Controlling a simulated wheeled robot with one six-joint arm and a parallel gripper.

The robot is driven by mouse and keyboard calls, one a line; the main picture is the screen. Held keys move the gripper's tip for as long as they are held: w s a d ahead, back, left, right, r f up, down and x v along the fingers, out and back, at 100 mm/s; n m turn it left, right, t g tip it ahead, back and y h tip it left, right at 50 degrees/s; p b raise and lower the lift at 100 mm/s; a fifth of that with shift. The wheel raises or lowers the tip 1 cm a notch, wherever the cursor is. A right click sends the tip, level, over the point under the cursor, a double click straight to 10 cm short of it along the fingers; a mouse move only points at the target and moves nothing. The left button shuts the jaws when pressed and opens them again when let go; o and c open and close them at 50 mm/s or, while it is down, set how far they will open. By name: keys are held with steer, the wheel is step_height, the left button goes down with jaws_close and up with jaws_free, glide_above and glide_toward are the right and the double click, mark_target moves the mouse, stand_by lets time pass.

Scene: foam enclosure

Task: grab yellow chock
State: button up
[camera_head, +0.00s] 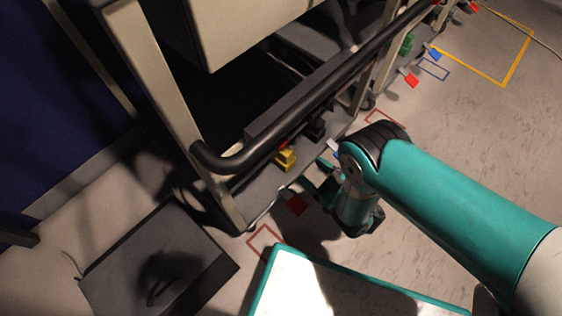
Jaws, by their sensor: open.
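The yellow chock (285,158) is a small block on the grey ledge at the foot of the rack, just below the black tube rail. Its upper part has a dark and red portion close to the rail. My gripper (323,181) is open and sits to the right of and a little below the chock, with a visible gap between them. The fingers point left toward the rack, partly in shadow. Nothing shows between them.
A black tube rail (300,118) runs along the rack front above the chock. A black block (315,129) sits nearby on the ledge. A dark grey box (150,262) stands lower left. Open floor lies right.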

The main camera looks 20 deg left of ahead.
mark_target(291, 155)
steer(key=shift+w+a+f+b, duration=0.2)
steer(key=shift+a+b, duration=0.35)
steer(key=shift+b, duration=0.8)
steer(key=shift+w+a+f+b, duration=0.2)
steer(key=shift+a+b, duration=0.3)
steer(key=shift+b, duration=0.85)
steer(key=a+b, duration=0.1)
steer(key=b, duration=0.3)
steer(key=shift+w+a+r+b, duration=0.1)
steer(key=shift+w+b, duration=0.1)
steer(key=shift+b, duration=0.15)
steer(key=shift+r+b+x, duration=0.25)
steer(key=shift+b+x, duration=0.15)
steer(key=shift+x, duration=0.8)
steer(key=b+x, duration=0.3)
steer(key=x, duration=0.1)
steer(key=shift+s+b, duration=0.15)
steer(key=shift+b, duration=0.15)
steer(key=shift+w+a+r, duration=0.25)
steer(key=shift+a, duration=0.3)
jaws_close()
